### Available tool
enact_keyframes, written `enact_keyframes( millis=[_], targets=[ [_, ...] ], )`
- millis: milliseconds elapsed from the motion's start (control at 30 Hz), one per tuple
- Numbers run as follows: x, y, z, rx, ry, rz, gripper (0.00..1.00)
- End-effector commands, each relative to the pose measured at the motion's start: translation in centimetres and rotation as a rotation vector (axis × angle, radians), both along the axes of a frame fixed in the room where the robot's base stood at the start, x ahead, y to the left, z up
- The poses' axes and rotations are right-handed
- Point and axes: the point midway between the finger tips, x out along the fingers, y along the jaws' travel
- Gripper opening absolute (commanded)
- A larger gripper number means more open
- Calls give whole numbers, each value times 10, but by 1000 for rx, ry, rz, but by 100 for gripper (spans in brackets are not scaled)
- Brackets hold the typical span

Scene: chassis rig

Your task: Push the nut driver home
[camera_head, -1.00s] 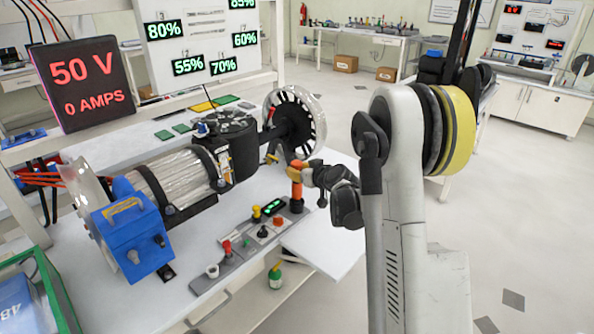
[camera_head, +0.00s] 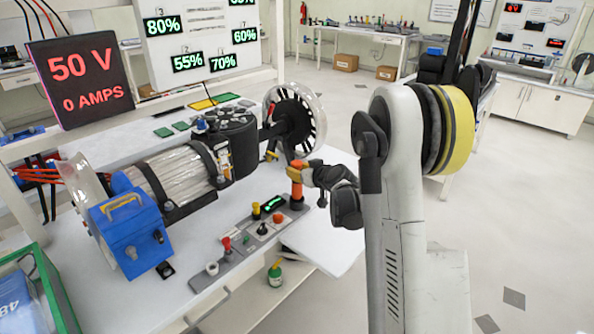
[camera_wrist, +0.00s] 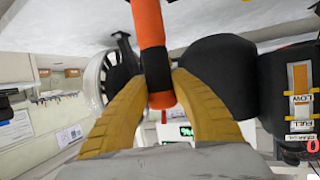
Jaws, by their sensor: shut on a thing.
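The nut driver (camera_head: 296,188) has an orange handle with dark bands. It stands upright at the far right end of the grey control strip on the bench, over a dark base (camera_head: 297,204). My gripper (camera_head: 298,170) is shut on the upper part of the handle, coming in from the right. In the wrist view, the two yellow fingers of my gripper (camera_wrist: 160,88) close on the handle of the nut driver (camera_wrist: 150,28) at a black band. An orange-red end shows just past the fingers. The driver's lower tip is hidden.
A spoked wheel (camera_head: 297,122) and a motor assembly (camera_head: 180,180) lie close behind and left of the driver. The strip (camera_head: 232,262) carries several knobs and buttons. A blue box (camera_head: 128,236) sits at the left. Open floor (camera_head: 520,225) lies right.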

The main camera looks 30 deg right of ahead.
Motion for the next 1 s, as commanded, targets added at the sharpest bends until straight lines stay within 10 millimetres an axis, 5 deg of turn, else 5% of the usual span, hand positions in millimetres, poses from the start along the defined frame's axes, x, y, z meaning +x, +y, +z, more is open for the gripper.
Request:
enact_keyframes(
  millis=[67, 100, 167, 567, 1000],
  targets=[
    [0, 0, 0, 0, -1, 0, 0],
    [0, 0, 0, 0, -1, 0, 36],
    [0, 0, 0, 0, 0, 0, 50],
    [-9, -1, 4, 1, 1, -1, 50],
    [-92, -4, 38, 0, 0, -2, 50]
  ],
)
